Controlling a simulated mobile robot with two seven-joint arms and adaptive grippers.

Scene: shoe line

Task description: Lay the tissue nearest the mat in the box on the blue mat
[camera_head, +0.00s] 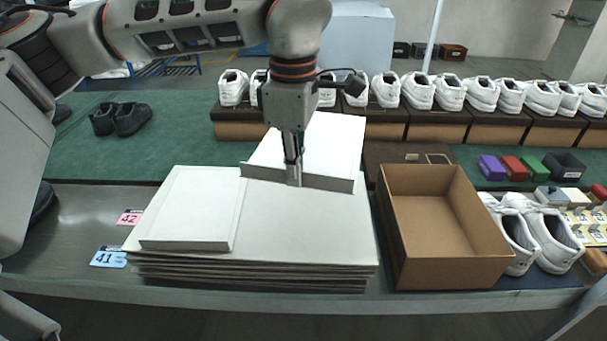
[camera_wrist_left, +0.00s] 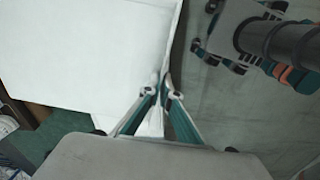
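The white tissue (camera_head: 325,140) on the right of the stack is a flat white folded sheet with a raised front edge. My left gripper (camera_head: 293,183) points down at that front edge. In the left wrist view, its fingertips (camera_wrist_left: 165,92) are closed together on the edge of the white sheet (camera_wrist_left: 85,50). A second white tissue (camera_head: 190,208) lies on the left of the stack. The open brown box (camera_head: 450,268) is empty and stands right of the stack, beside the blue mat's visible part (camera_head: 545,281); what lies under the box is hidden. My right gripper is not in view.
A pile of white sheets (camera_head: 250,272) lies under the tissues. White shoes (camera_head: 540,232) stand right of the box. Brown boxes with white shoes on top line the back. Black shoes (camera_head: 120,117) lie at the left. Cards 41 (camera_head: 108,259) and 42 (camera_head: 130,217) lie left of the pile.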

